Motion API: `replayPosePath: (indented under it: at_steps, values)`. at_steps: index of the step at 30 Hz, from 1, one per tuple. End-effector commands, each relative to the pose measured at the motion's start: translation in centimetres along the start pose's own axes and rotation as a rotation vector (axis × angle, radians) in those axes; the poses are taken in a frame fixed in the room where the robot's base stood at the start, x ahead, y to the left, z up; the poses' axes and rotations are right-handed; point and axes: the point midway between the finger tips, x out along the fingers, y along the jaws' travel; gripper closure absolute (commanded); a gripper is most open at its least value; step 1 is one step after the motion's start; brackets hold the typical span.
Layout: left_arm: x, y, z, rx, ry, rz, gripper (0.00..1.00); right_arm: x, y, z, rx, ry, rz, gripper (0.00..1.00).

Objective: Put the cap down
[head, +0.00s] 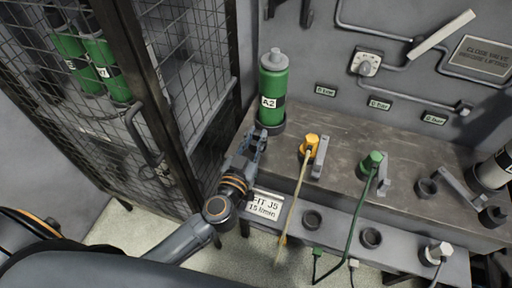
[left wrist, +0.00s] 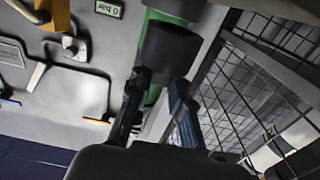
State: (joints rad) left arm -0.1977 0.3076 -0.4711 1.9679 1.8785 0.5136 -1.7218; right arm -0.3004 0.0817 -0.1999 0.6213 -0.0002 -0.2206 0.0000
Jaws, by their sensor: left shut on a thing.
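My left gripper (head: 258,143) is at the front left corner of the bench, close to the foot of the green cylinder (head: 272,88) marked A2. In the left wrist view my left gripper (left wrist: 160,88) is shut on a dark grey, cup-shaped cap (left wrist: 168,48). In the head view a dark round part shows at the cylinder's foot; I cannot tell cap from socket there. My right gripper does not show.
The bench top (head: 340,140) carries a yellow connector (head: 311,143) and a green connector (head: 373,160) with hoses. Empty dark rings sit at the front ledge (head: 312,219) and at the right (head: 428,188). A mesh cage door (head: 90,110) stands close on the left.

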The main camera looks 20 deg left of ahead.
Motion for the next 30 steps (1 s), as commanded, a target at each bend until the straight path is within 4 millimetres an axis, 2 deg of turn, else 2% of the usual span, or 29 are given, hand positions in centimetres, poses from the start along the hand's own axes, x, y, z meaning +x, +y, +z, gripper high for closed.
replayPosePath:
  at_steps: [4,9,22,23,25,30]
  values:
    - [0.9,-0.1,1.3,0.0,0.001,0.0,1.0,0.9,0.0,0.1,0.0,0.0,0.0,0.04]
    - [0.8,-0.1,4.0,-0.001,-0.001,0.0,1.0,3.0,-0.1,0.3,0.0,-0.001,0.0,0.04]
    - [0.8,-0.1,4.3,0.001,0.0,0.0,1.0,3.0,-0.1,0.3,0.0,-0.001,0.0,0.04]
    - [0.8,-0.1,4.2,0.001,0.0,0.0,0.74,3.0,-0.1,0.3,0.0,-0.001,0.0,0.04]
    - [0.8,-0.1,4.2,0.001,0.0,0.0,0.6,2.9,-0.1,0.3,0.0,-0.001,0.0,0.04]
    - [0.8,-0.1,4.2,0.001,0.0,0.0,0.58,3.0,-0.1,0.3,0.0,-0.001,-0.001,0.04]
